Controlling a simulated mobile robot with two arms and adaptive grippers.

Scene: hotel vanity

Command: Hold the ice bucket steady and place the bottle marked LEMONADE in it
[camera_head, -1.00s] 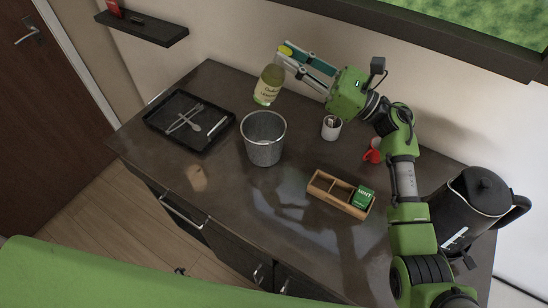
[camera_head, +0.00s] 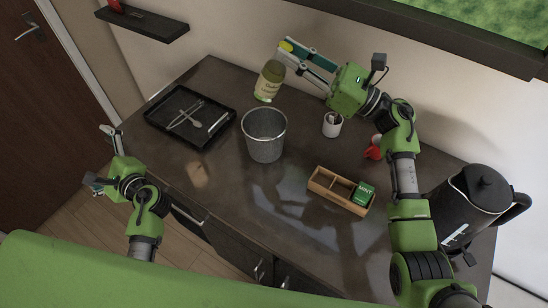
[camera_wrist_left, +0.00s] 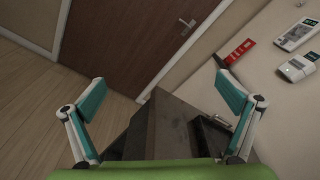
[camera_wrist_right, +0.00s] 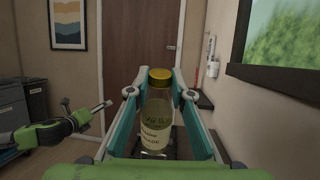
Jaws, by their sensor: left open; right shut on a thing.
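The ice bucket (camera_head: 264,136) is a grey metal pail standing upright and empty-looking in the middle of the dark counter. My right gripper (camera_head: 284,54) is shut on a bottle (camera_head: 269,82) with a yellow cap and pale yellow-green contents, held upright behind the bucket. The bottle fills the middle of the right wrist view (camera_wrist_right: 156,118), where its label ends in "ADE", partly cut off. My left gripper (camera_head: 101,157) is open and empty off the counter's left front edge, apart from the bucket. Its two spread fingers show in the left wrist view (camera_wrist_left: 160,95).
A black tray (camera_head: 160,131) with tongs and cutlery lies left of the bucket. A white cup (camera_head: 332,124), a red object (camera_head: 373,148), a wooden box (camera_head: 323,189) with a green MINT packet and a black kettle (camera_head: 470,205) stand to the right. The counter before the bucket is clear.

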